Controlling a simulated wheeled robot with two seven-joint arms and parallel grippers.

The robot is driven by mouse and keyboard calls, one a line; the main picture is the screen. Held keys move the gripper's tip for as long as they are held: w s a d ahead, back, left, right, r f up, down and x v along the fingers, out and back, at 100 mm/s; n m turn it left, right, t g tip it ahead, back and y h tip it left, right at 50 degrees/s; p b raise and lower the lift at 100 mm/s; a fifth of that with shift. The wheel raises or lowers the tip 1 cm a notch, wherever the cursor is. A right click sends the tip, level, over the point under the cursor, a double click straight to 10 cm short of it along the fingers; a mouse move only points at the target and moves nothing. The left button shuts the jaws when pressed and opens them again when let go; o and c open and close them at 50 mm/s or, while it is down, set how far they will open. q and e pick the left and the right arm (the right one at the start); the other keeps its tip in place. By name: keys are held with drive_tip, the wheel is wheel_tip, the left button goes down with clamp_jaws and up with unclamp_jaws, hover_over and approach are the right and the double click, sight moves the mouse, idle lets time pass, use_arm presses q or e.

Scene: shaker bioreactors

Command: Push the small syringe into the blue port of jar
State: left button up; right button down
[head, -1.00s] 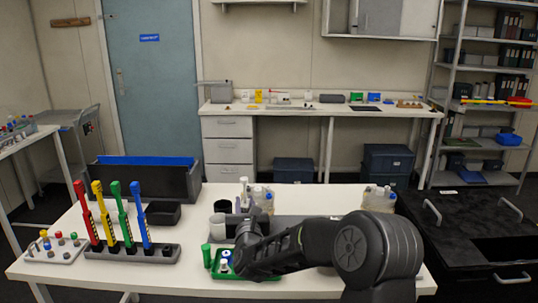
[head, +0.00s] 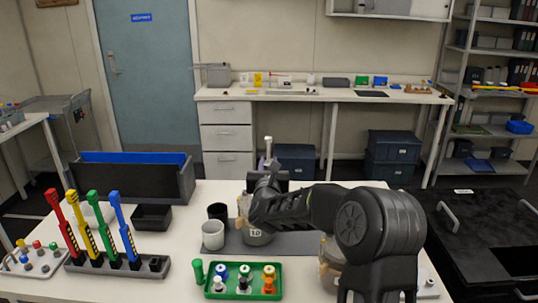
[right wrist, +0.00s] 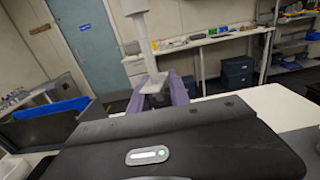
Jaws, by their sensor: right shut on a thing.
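The small syringe (right wrist: 142,45) is pale grey and stands upright in the right wrist view, its lower part hidden in the grip. It also shows in the head view (head: 268,147), sticking up above my right wrist. My right gripper (right wrist: 165,92) is shut on the syringe with its purple-grey fingers. In the head view, my right wrist is over a jar (head: 258,238) with a pale label, and covers its top. The blue port and the syringe tip are hidden, so I cannot tell whether they touch. A second jar (head: 328,262) is partly behind my right arm. My left gripper is not in view.
A green tray (head: 210,292) with several small capped bottles lies in front. Further left are a rack (head: 76,262) of coloured tools and a black bin (head: 185,185).

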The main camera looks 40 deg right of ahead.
drive_tip(key=shift+w+d, duration=0.2)
drive_tip(key=shift+w, duration=0.1)
drive_tip(key=shift+s+a+r, duration=0.2)
drive_tip(key=shift+s, duration=0.05)
drive_tip(key=shift+w+d+f, duration=0.1)
drive_tip(key=shift+f, duration=2.1)
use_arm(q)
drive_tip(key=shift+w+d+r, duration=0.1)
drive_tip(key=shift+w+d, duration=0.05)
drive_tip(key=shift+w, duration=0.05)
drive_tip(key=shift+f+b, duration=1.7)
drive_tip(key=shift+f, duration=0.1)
